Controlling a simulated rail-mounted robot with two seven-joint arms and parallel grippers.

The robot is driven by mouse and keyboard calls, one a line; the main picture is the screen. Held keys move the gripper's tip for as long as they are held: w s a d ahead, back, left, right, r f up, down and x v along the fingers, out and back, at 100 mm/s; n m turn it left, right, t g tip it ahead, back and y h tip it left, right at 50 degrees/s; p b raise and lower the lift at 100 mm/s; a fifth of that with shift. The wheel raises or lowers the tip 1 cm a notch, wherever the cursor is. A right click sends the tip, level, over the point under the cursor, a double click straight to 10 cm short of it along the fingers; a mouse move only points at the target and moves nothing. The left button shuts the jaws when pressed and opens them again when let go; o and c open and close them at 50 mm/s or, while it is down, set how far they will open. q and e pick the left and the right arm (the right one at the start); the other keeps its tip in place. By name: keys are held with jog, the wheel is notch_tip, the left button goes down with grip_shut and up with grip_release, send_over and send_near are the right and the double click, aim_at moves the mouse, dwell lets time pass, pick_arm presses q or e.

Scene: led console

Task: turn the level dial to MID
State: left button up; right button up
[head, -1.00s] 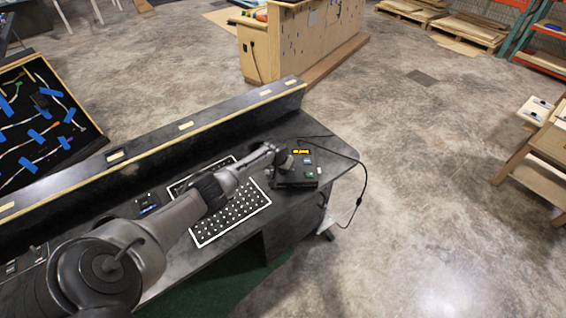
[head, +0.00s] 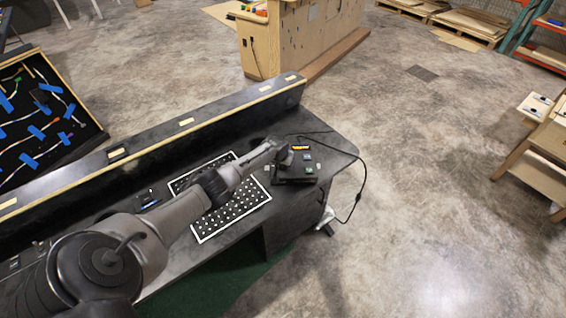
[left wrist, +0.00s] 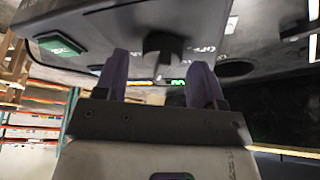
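The dark console (head: 294,179) stands near the right end of the desk, with a lit orange display (head: 300,147) at its back. In the left wrist view the console panel (left wrist: 120,25) hangs across the top. The dark level dial (left wrist: 162,48) shows there, with OFF lettering just right of it; its pointer setting is too unclear to read. My left gripper (left wrist: 163,75) is open, its two purple fingers apart on either side of the dial, with no clear contact. In the head view my left gripper (head: 282,156) is over the console and hides the dial. My right gripper is not in view.
A green button (left wrist: 60,44) sits on the panel left of the dial. A white-bordered dotted mat (head: 235,213) lies beside the console. A raised ledge (head: 200,128) runs along the desk's back. A black cable (head: 363,180) loops off the desk's right end.

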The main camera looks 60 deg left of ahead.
pick_arm(q)
jog(key=shift+r, duration=0.1)
jog(key=shift+r, duration=0.2)
jog(key=p+v, duration=0.5)
jog(key=v, duration=0.8)
jog(key=shift+d+r, duration=0.1)
dwell(0.5)
